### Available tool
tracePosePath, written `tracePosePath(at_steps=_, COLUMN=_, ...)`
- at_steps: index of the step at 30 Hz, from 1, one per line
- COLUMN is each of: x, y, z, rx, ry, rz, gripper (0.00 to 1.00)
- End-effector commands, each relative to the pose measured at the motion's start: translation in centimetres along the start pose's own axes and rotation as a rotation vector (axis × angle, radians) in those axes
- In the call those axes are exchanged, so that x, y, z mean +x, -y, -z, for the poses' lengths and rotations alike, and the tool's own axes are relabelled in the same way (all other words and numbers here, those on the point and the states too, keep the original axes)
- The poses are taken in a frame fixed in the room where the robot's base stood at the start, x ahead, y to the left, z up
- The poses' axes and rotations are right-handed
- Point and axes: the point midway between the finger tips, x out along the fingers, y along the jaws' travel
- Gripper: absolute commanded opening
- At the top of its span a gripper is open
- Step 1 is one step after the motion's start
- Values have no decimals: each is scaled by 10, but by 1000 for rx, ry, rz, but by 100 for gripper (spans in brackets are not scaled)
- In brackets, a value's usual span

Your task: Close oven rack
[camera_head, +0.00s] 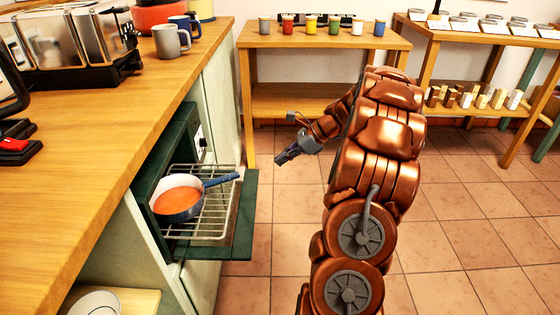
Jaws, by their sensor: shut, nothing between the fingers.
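The oven (176,150) is a dark green unit set under the wooden counter at left, with its door (244,215) folded down open. A wire oven rack (216,212) is pulled partly out over the open door. The rack's inner end is hidden inside the oven.
The counter (110,150) runs along the left, with grey and blue mugs (167,41) and a toaster (75,45) on it. A wooden table (320,38) with several coloured cups stands behind. Tiled floor (450,230) is free at right.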

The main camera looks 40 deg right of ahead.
Motion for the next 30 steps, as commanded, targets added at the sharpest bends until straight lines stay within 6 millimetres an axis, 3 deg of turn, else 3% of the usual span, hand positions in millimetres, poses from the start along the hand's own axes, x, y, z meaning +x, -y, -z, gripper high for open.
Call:
tracePosePath(at_steps=12, x=77, y=-1, z=3, rx=-1, ry=-2, rz=-2, gripper=0)
tracePosePath(at_steps=15, x=87, y=0, z=-8, rx=-4, ry=-3, rz=-1, gripper=0)
tracePosePath(at_steps=21, x=99, y=0, z=-22, rx=-3, ry=-1, rz=1, gripper=0)
tracePosePath(at_steps=30, x=102, y=0, z=-27, rx=-2, ry=-1, rz=0, gripper=0)
